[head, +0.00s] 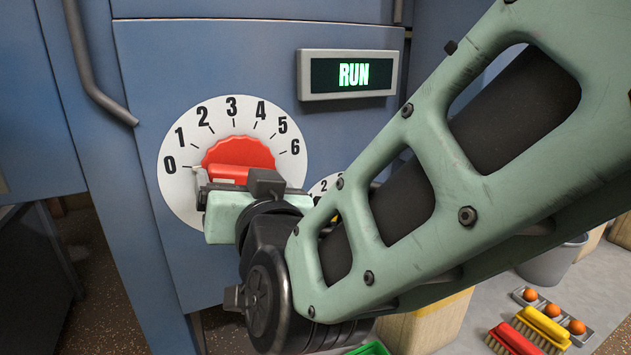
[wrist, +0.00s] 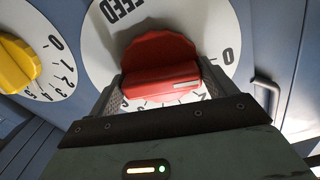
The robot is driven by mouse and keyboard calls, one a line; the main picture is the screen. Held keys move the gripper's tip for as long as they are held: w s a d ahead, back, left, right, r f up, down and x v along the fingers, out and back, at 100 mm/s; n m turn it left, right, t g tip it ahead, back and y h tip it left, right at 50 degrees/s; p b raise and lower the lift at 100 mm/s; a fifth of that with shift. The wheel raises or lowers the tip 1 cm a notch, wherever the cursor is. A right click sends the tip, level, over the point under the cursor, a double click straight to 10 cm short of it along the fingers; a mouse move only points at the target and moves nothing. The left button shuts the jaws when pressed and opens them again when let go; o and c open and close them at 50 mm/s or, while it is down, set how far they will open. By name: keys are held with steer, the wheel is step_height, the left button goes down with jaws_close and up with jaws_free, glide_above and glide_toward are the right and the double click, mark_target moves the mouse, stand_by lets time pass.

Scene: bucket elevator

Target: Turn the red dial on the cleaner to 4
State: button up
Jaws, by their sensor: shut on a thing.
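The red dial (head: 238,152) sits on a white round plate numbered 0 to 6, on a blue cabinet front. In the wrist view the red dial (wrist: 160,50) has a raised grip bar with a white mark at its right end, on the side of the 0. The mark appears near 0, but its exact reading is hard to tell. My gripper (head: 232,182) is at the dial, its fingers shut on the ends of the grip bar. The wrist view shows my gripper (wrist: 163,88) with one finger on each side of the bar. My arm hides the plate's lower right.
A yellow dial (wrist: 18,63) on its own numbered plate is beside the red one. A display (head: 350,75) reads RUN above right. A pipe (head: 90,65) runs down at left. Brushes (head: 540,330) and a grey bucket (head: 552,262) are at lower right.

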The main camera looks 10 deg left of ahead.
steer(key=m+b, duration=0.3)
steer(key=shift+f+m, duration=0.15)
steer(key=shift+m, duration=0.25)
steer(key=m+b, duration=1.1)
steer(key=m, duration=0.1)
steer(key=shift+s+a+m+b, duration=0.1)
steer(key=shift+m+b, duration=0.2)
steer(key=shift+r+m+b, duration=0.2)
steer(key=shift+m+b, duration=0.45)
steer(key=shift+m, duration=0.1)
steer(key=shift+r+m+b, duration=0.15)
steer(key=shift+m+b, duration=0.5)
steer(key=shift+m, duration=0.4)
steer(key=o, duration=0.9)
steer(key=shift+r, duration=0.1)
steer(key=shift+c, duration=0.2)
